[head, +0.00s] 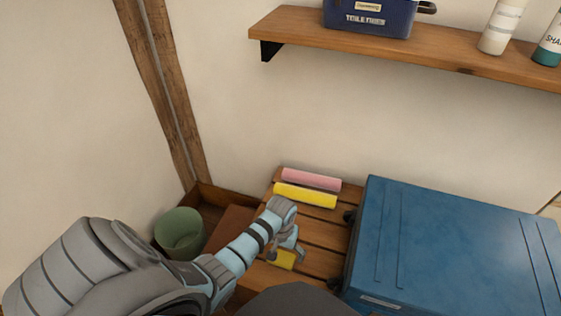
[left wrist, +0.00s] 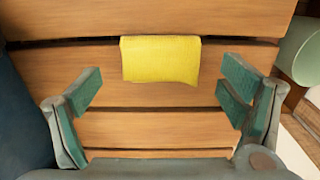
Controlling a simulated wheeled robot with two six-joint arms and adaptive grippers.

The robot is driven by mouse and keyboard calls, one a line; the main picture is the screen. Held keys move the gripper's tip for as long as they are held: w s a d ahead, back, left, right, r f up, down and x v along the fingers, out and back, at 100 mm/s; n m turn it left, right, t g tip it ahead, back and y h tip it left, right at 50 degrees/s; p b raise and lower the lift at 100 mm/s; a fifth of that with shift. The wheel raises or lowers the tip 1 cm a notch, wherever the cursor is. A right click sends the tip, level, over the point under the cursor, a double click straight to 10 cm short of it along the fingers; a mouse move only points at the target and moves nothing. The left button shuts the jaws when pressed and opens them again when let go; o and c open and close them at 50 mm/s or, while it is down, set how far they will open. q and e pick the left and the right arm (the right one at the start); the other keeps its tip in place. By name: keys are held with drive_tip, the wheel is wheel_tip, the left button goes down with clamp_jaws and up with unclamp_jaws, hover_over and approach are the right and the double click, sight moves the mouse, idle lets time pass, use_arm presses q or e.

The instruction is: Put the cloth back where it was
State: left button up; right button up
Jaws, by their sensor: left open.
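A small folded yellow cloth (head: 281,259) lies on a slatted wooden surface (head: 318,262). In the left wrist view the cloth (left wrist: 160,60) lies flat across a gap between slats. My left gripper (head: 290,251) is over the slats at the cloth, partly covering it in the head view. In the left wrist view its two green fingers (left wrist: 160,88) are wide apart, one on each side of the cloth, with clear space between each finger and the cloth. Nothing is held. My right gripper is not in view.
A pink roll (head: 311,180) and a yellow roll (head: 305,195) lie at the slats' back. A blue case (head: 455,250) stands right, a green bin (head: 180,233) left. A wall shelf (head: 420,58) above holds a blue toiletries box (head: 368,18) and bottles (head: 502,25).

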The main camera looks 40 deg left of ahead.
sight(281, 255)
use_arm(q)
wheel_tip(281, 255, up, 9)
drive_tip(key=p, duration=0.3)
drive_tip(key=shift+f, duration=0.2)
